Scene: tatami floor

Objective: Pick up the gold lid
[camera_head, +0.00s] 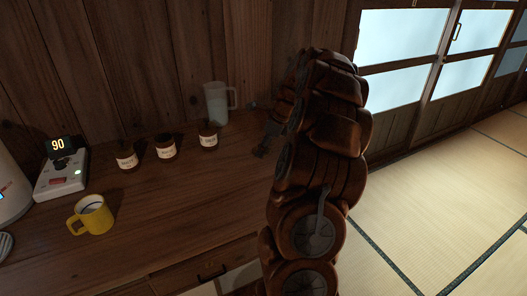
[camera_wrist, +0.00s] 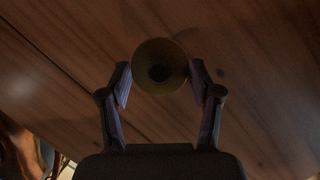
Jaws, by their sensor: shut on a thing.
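The gold lid (camera_wrist: 160,56) is a round, dull gold disc with a dark centre in the wrist view. My gripper (camera_wrist: 160,78) has one finger on each side of it and is shut on it. Wooden counter boards show behind the lid; how far it is above them I cannot tell. In the head view my gripper (camera_head: 262,150) is partly visible over the right part of the counter, left of my arm. The lid cannot be made out there, as my arm and gripper hide that spot.
A wooden wall stands behind. Open tatami floor (camera_head: 440,200) lies to the right.

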